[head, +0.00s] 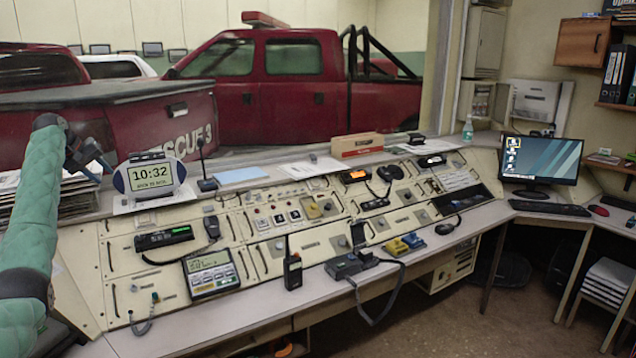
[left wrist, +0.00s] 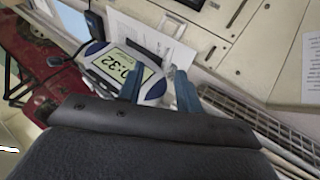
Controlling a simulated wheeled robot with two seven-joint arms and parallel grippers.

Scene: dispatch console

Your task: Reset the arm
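My left arm (head: 30,220) comes in from the left side of the head view, with a green padded sleeve. My left gripper (head: 98,167) is above the console's left end, just left of the digital clock (head: 152,175) that reads 10:32. In the left wrist view my left gripper (left wrist: 155,76) has its two blue-grey fingers spread apart, with nothing held between them. The clock (left wrist: 118,68) shows behind the fingers there, partly covered by one finger. I cannot tell whether finger and clock touch. My right arm and gripper are not in view.
The sloped console (head: 330,235) carries several radios, handsets and switches. A walkie-talkie (head: 292,268) stands on its front ledge. Stacked papers (head: 75,195) lie near my left gripper. A cardboard box (head: 357,145) sits on the back ledge. A monitor (head: 541,160) stands at the right.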

